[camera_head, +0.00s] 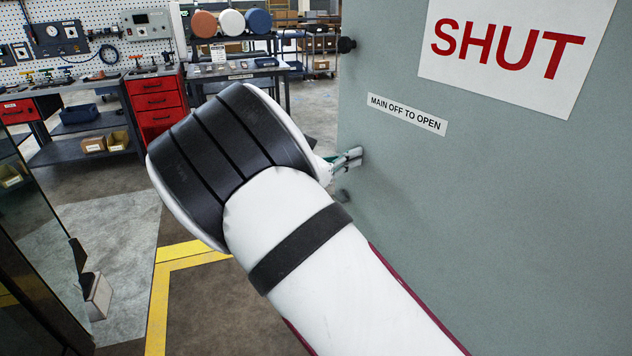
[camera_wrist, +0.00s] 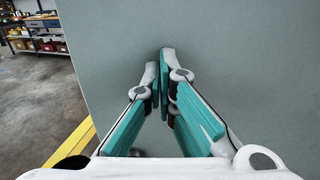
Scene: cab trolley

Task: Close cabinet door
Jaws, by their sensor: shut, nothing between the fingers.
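The cabinet door (camera_head: 480,220) is a large grey-green panel on the right of the head view. It bears a white sign reading "SHUT" (camera_head: 509,48) and a small label reading "MAIN OFF TO OPEN" (camera_head: 407,114). The door (camera_wrist: 250,70) fills most of the wrist view, its left edge showing against the floor. My gripper (camera_head: 354,158) is at the door's left part, below the label, with its fingertips at or very near the surface; I cannot tell if they touch. In the wrist view my gripper (camera_wrist: 164,52) has its fingers together, with nothing between them.
A dark glassy panel (camera_head: 35,250) stands at the far left. Yellow tape (camera_head: 160,290) marks the floor. Workbenches with a red drawer unit (camera_head: 157,105) are at the back. The floor between is clear.

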